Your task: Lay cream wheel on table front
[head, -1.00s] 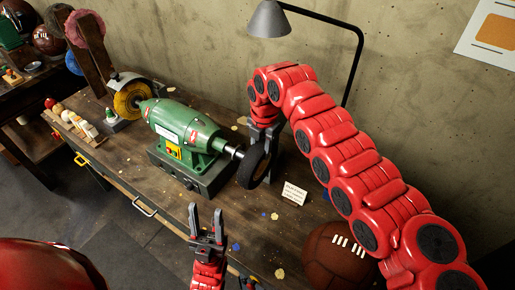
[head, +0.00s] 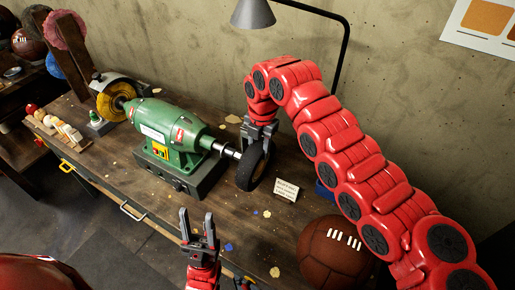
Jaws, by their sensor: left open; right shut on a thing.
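My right gripper (head: 260,132) is shut on the upper rim of a dark, black-edged wheel (head: 250,168). This wheel stands upright at the right end of the spindle of the green polishing machine (head: 172,132). I cannot tell whether it is still on the spindle. A yellow wheel (head: 112,101) is on the machine's left end.
A brown leather ball (head: 335,252) lies at the right front, with a small white card (head: 286,190) behind it. A grey lamp (head: 252,14) stands at the back. Pink (head: 68,32) and blue wheels hang on the rack. The table front left of the machine is mostly clear.

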